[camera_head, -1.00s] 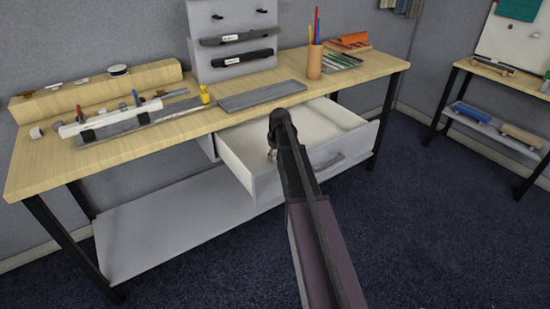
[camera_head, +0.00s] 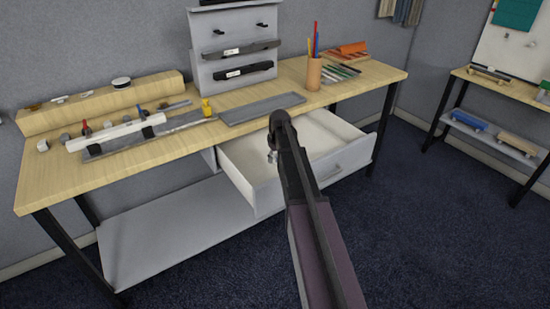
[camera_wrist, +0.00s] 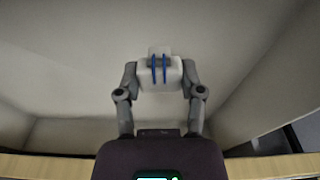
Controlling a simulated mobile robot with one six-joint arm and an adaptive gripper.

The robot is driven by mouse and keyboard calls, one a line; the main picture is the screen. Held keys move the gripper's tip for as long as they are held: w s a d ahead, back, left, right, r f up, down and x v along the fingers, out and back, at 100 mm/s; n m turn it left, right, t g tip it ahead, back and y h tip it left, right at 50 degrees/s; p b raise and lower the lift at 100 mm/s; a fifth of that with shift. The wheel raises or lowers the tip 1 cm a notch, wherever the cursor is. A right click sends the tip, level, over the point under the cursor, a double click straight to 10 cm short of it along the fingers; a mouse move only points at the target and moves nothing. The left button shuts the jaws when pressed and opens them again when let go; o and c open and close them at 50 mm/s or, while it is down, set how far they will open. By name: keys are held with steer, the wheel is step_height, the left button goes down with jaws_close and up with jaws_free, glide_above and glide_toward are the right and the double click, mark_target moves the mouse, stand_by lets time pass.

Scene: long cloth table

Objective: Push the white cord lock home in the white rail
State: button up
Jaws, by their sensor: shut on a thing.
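My gripper (camera_wrist: 160,84) is shut on a white block with blue cords, which looks like the white cord lock (camera_wrist: 146,74); it sits between the two grey fingers in the wrist view. Behind it is the pale inside of the open drawer. In the head view my gripper (camera_head: 271,156) shows small at the drawer's left side, mostly hidden by my arm, and the cord lock cannot be made out there. The white rail (camera_head: 110,134) lies at the left of the wooden table, held along a grey strip with black clamps. My gripper is well apart from it.
The open drawer (camera_head: 337,174) juts out below the table (camera_head: 60,178). A wooden block with small parts (camera_head: 95,103) stands behind the rail. A grey tray (camera_head: 262,108), a yellow piece (camera_head: 206,107) and a pencil cup (camera_head: 314,74) stand farther right. A grey stand (camera_head: 222,68) rises at the back.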

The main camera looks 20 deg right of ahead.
mark_target(274, 155)
steer(key=shift+r+p, duration=1.85)
steer(key=shift+r, duration=0.45)
step_height(274, 155, up, 24)
steer(key=p, duration=2.4)
steer(key=shift+a, duration=0.15)
